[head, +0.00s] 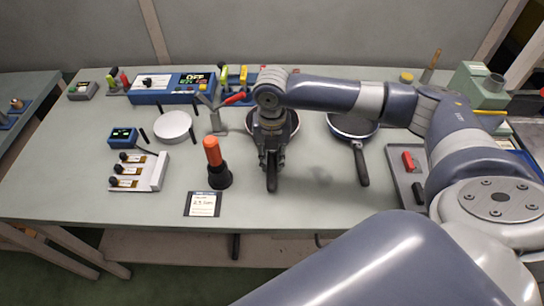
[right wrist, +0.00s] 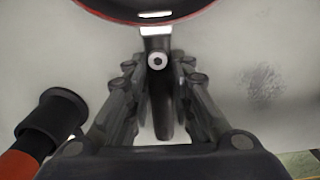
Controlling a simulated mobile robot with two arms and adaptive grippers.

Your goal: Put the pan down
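A dark pan with a red rim (head: 293,124) is at the middle of the table (head: 330,205), partly hidden by my right arm and gripper. My right gripper (head: 271,165) points down over its handle. In the right wrist view the pan's red-rimmed edge (right wrist: 150,17) is at the top, and its dark handle (right wrist: 163,112) runs between the two fingers of the gripper (right wrist: 157,78). The fingers are close on both sides of the handle and appear shut on it. I cannot tell whether the pan touches the table. My left gripper is not in view.
A second dark pan (head: 353,126) lies to the right, handle toward the front. A black-and-orange upright tool (head: 216,163) stands close on the left, behind a label card (head: 202,204). A grey tray (head: 398,166) is at the right. The front middle of the table is clear.

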